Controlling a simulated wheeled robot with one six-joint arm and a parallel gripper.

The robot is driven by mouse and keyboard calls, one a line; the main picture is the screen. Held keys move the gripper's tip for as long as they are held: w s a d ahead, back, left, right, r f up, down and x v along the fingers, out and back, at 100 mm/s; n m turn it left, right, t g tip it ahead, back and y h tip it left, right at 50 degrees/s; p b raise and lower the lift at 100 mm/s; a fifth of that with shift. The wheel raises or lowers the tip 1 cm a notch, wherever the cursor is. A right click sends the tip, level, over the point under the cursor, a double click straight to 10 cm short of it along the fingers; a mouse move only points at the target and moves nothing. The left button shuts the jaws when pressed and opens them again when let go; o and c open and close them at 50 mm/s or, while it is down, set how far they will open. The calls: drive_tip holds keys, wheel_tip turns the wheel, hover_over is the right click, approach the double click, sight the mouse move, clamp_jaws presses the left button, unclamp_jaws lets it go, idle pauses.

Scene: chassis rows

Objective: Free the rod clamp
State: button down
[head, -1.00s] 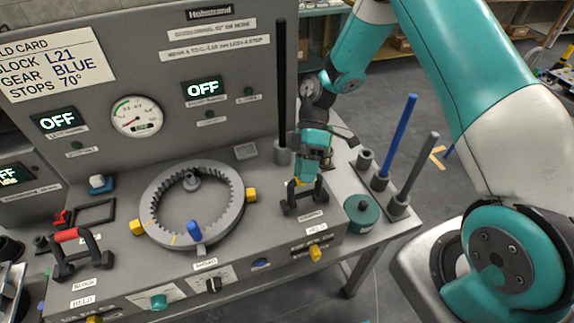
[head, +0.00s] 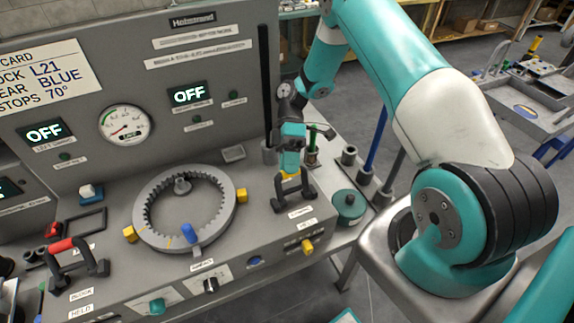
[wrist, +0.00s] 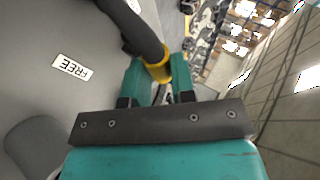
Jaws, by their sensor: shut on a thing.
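The rod clamp appears to be the black bracket-shaped handle with a yellow grip (head: 290,172) at the right end of the bench. In the head view my gripper (head: 290,165) comes down on it from above. In the wrist view the fingers (wrist: 160,85) are closed around the yellow band (wrist: 158,66) of a black bar. A "FREE" label (wrist: 72,67) lies on the grey surface to the left of the bar. The small labels in front of the handle are too blurred to read surely. The fingertips are partly hidden in the head view.
A similar handle with a red grip (head: 62,246) stands at the bench's left. A toothed grey ring (head: 228,215) lies between them. A tall black rod (head: 267,90) stands behind my gripper. A teal-green round container (head: 348,206) and blue and grey rods stand to the right.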

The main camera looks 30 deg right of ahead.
drive_tip(key=c, duration=1)
unclamp_jaws()
drive_tip(key=shift+o, duration=0.2)
wheel_tip(320, 180, up, 20)
drive_tip(key=p, duration=0.5)
